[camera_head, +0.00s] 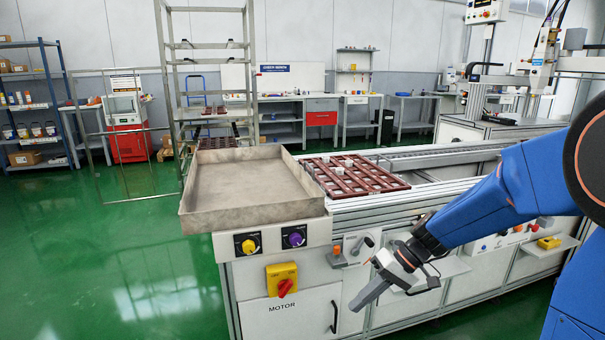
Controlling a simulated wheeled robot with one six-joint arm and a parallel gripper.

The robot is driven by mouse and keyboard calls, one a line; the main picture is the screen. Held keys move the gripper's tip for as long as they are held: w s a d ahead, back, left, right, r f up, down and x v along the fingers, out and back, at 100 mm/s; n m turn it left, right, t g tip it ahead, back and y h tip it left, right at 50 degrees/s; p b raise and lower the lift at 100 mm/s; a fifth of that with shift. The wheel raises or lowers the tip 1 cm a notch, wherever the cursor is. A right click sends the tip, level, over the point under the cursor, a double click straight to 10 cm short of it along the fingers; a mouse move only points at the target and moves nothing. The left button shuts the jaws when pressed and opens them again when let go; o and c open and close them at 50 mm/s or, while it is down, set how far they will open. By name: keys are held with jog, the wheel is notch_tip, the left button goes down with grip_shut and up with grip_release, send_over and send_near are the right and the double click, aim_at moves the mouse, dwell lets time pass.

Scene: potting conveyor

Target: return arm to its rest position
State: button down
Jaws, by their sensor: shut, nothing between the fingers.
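My gripper (366,294) is at the end of my blue arm, which reaches in from the right side of the view. The gripper points down and to the left in front of the conveyor bench's front panel. Its fingers look closed together, with nothing between them. It is apart from the tray and the rack on top of the bench. Part of the bench front is hidden behind my arm.
An empty beige tray (198,226) sits on the left end of the conveyor bench (292,314). A dark red slatted rack (405,185) lies to its right. A yellow-red switch (282,280) and knobs are on the front. Green floor (120,270) is clear at left.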

jog(key=s+d+r+m+t+h, duration=0.1)
jog(key=s+d+r+t+h, duration=0.2)
jog(key=s+d, duration=0.4)
jog(key=s+d+r+m+t+h, duration=0.2)
jog(key=s+d+r+h, duration=0.3)
jog(key=s, duration=0.9)
jog(key=shift+d+r+t, duration=0.25)
jog(key=shift+d+t, duration=0.25)
jog(key=shift+d, duration=0.65)
